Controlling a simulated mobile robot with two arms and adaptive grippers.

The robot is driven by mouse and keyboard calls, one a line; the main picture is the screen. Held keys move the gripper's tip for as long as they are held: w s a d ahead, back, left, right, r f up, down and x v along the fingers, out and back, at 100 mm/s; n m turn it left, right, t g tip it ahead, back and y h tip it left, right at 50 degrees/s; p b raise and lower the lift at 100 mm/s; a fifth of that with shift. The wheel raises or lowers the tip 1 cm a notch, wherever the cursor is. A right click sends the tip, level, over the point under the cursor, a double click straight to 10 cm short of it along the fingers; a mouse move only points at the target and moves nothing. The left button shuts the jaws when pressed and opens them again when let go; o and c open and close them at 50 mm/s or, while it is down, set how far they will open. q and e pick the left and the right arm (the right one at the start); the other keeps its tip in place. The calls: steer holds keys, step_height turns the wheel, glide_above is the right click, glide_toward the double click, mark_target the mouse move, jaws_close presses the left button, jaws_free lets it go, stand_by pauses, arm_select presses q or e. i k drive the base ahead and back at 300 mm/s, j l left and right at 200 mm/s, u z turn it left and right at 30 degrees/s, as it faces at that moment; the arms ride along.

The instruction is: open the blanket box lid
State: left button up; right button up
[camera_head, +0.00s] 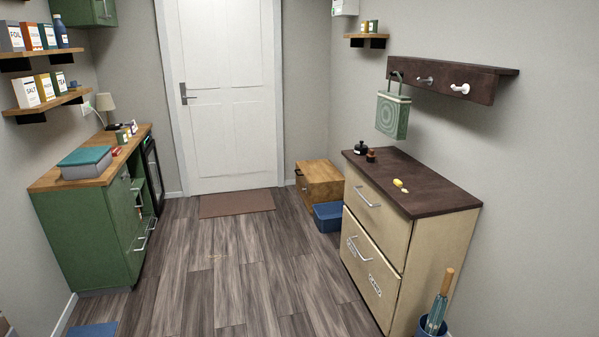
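A low wooden box (322,172) with a flat top stands against the back wall, right of the white door; it looks like the blanket box. Its top appears closed. A small dark handle or latch shows on its left face. Its right side is partly hidden by the drawer cabinet. Neither of my grippers is in view.
A blue bin (328,217) stands on the floor directly in front of the wooden box. A drawer cabinet (432,245) stands at right, a green cabinet (80,235) at left. A brown doormat (236,204) lies before the door (228,100).

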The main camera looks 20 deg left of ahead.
mark_target(318, 171)
steer(key=i+j+u, duration=0.35)
steer(key=i, duration=0.15)
steer(key=i+j+u, duration=0.35)
steer(key=i, duration=0.15)
steer(key=i+u, duration=0.35)
steer(key=i, duration=2.05)
